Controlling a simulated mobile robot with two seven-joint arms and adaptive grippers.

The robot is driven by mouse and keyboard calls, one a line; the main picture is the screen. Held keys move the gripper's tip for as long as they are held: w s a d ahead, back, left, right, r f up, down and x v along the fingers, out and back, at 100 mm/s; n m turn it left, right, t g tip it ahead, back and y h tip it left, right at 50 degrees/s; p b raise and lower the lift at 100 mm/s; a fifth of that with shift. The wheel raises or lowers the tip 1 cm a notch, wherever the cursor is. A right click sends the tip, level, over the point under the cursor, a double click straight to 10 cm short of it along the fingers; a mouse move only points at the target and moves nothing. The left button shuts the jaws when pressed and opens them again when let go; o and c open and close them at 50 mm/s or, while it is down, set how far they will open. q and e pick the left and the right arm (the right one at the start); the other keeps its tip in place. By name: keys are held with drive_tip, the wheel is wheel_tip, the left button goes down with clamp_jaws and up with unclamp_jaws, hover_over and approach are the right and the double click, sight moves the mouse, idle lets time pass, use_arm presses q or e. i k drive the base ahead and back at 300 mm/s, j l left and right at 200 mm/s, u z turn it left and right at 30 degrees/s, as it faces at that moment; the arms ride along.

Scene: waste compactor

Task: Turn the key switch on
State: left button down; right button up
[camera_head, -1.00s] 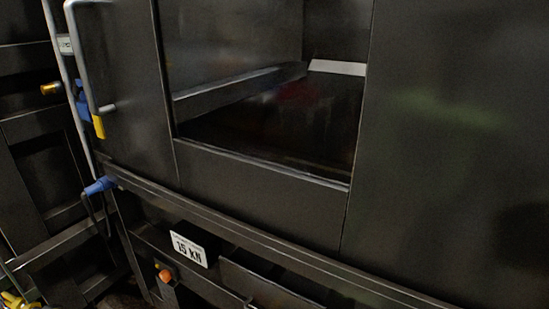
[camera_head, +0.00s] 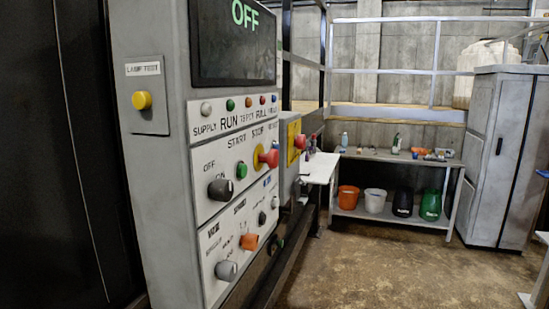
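A grey control panel (camera_head: 150,60) stands close on the left in the head view. A dark knob (camera_head: 220,189) sits beside the OFF and ON labels; I cannot tell from here whether it is the key switch or which way it points. The display (camera_head: 235,45) above reads OFF in green. Below are a grey knob (camera_head: 226,270) and an orange knob (camera_head: 249,242). A green button (camera_head: 241,171) and a red mushroom button (camera_head: 270,157) are to the right. Neither gripper is in view.
A yellow button (camera_head: 141,100) is on the panel's left side. A shelf bench (camera_head: 390,216) with buckets stands at the back, beside a tall grey cabinet (camera_head: 503,150). The brown floor (camera_head: 380,270) in front is open.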

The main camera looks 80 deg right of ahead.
sight(221, 190)
drive_tip(key=k+z, duration=0.1)
drive_tip(key=z, duration=2.4)
